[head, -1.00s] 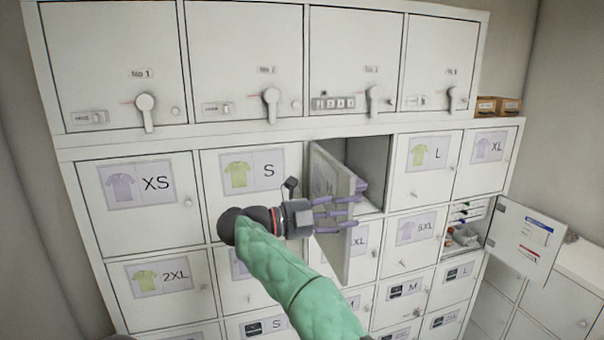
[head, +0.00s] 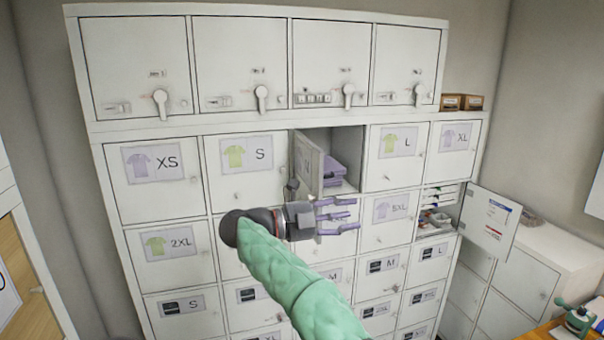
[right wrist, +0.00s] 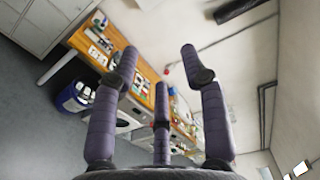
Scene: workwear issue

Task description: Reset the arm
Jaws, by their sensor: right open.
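My right arm wears a green padded sleeve. My right gripper (head: 340,216) has purple fingers, spread open and empty, in front of the lockers. In the right wrist view its fingers (right wrist: 160,100) stand apart with nothing between them. Behind and just above the gripper, a locker door (head: 308,163) hangs open. Folded purple garments (head: 334,172) lie inside that open compartment (head: 345,143). My left gripper is in neither view.
A second door (head: 489,224) is open at the right, beside a compartment with small items (head: 433,218). Brown boxes (head: 462,102) sit on top of the cabinet. A low white cabinet (head: 550,250) stands right. The right wrist view shows a wooden workbench (right wrist: 140,68) and a blue bin (right wrist: 74,98).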

